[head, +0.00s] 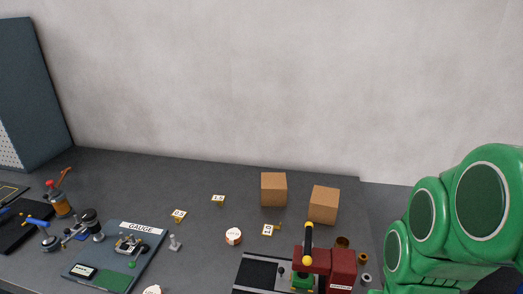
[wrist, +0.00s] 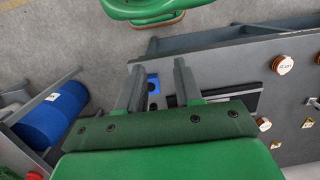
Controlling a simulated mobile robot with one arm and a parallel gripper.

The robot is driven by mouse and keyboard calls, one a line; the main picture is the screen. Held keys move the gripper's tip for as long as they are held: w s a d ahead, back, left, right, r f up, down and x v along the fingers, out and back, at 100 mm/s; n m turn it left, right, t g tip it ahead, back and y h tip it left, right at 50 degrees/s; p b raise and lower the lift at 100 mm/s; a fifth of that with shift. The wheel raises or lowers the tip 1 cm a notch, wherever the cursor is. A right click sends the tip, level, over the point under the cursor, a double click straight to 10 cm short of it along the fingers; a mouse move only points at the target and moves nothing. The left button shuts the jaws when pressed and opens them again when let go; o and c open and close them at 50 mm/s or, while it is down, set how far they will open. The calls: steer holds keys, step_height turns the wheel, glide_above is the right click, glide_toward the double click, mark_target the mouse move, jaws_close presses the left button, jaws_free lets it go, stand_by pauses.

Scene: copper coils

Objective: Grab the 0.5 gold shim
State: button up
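A small gold shim with a white label that appears to read 0.5 (head: 179,215) lies flat on the grey bench, right of the GAUGE board. Two similar labelled gold shims lie near it, one farther back (head: 218,200) and one to the right (head: 269,230); their numbers are hard to read. My gripper (wrist: 160,66) shows in the wrist view with its fingers apart and nothing between them. It hangs away from the shims. Two small gold-and-white tags (wrist: 307,124) (wrist: 275,145) show at the right of that view; I cannot read them.
The GAUGE board (head: 142,229) holds a dial tool, with a small grey post (head: 174,243) beside it. Two cardboard boxes (head: 273,189) (head: 323,204) stand behind a red press (head: 328,268). A blue cylinder (wrist: 54,116) is below the bench.

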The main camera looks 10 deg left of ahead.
steer(key=w+a+m+y, duration=0.2)
steer(key=w+a+y, duration=0.2)
steer(key=w+a, duration=0.65)
steer(key=w+a+m+g+y, duration=0.1)
steer(key=w+a+m+y, duration=0.4)
steer(key=a, duration=1.1)
steer(key=w+a+y, duration=0.3)
steer(key=w+a, duration=0.7)
steer(key=a, duration=0.3)
steer(key=w+a+f+m+t+y, duration=0.2)
steer(key=w+a+f+m, duration=0.5)
steer(key=w+a+f, duration=0.15)
steer(key=m+t+h, duration=0.1)
steer(key=m+t, duration=0.1)
steer(key=m, duration=0.3)
glide_toward(183, 224)
steer(key=shift+a+r, duration=1.15)
steer(key=shift+a+f, duration=0.1)
steer(key=shift+f, duration=0.05)
steer(key=shift+x, duration=3.75)
jaws_close()
